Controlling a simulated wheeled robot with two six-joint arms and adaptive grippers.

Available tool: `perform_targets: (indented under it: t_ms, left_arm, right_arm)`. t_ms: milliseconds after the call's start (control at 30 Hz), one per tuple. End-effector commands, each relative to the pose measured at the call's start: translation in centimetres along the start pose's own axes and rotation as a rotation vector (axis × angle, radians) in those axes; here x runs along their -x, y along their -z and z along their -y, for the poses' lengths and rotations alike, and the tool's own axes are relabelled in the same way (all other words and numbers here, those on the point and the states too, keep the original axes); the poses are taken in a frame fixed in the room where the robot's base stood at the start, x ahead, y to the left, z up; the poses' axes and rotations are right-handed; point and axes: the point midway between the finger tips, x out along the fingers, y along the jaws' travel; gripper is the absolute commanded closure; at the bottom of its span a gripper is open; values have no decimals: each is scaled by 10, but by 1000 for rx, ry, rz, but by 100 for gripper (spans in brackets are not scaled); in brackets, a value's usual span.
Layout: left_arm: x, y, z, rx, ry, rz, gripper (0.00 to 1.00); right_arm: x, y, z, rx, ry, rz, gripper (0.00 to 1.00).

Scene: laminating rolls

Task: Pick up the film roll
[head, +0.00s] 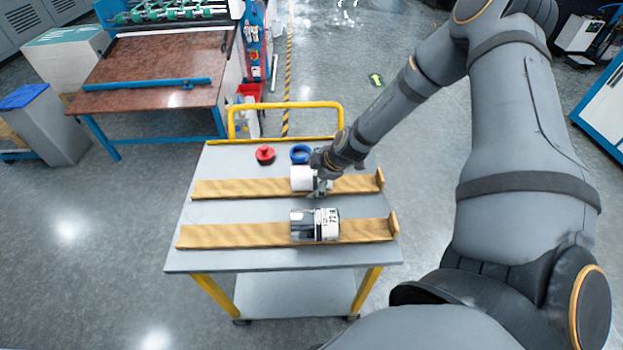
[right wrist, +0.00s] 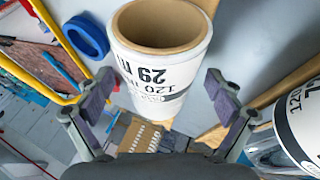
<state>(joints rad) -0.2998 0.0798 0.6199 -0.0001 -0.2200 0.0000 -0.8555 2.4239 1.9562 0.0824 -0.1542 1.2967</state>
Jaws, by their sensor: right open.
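A white film roll (head: 302,179) with a brown cardboard core lies on the far wooden rail of the cart. In the right wrist view the white roll (right wrist: 160,62) shows black print reading "120 m" and "29". A second film roll (head: 315,225), clear silver on one side with a white printed label, lies on the near rail; part of it shows at the right edge of the wrist view (right wrist: 296,130). My right gripper (head: 322,184) is at the white roll, its open fingers (right wrist: 160,92) on either side of it in the wrist picture. Contact cannot be told. My left gripper is not in view.
The grey cart top (head: 215,220) has two wooden rails with end stops at the right. A red knob-like piece (head: 265,155) and a blue ring (head: 300,154) lie behind the far rail. A yellow handle (head: 285,105) rises at the back. A machine table (head: 155,70) stands back left.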

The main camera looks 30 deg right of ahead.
Motion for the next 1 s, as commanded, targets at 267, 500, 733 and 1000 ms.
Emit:
perform_targets:
  t_ms: [267, 500, 733, 1000]
  left_arm:
    - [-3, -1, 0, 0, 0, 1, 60]
    - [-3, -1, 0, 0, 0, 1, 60]
    - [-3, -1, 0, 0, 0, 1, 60]
    - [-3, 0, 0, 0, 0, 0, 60]
  right_arm:
    - [-2, -1, 1, 1, 0, 0, 7]
    - [-2, -1, 1, 1, 0, 0, 21]
    - [-2, -1, 1, 1, 1, 0, 52]
    - [-2, -1, 2, 1, 3, 0, 76]
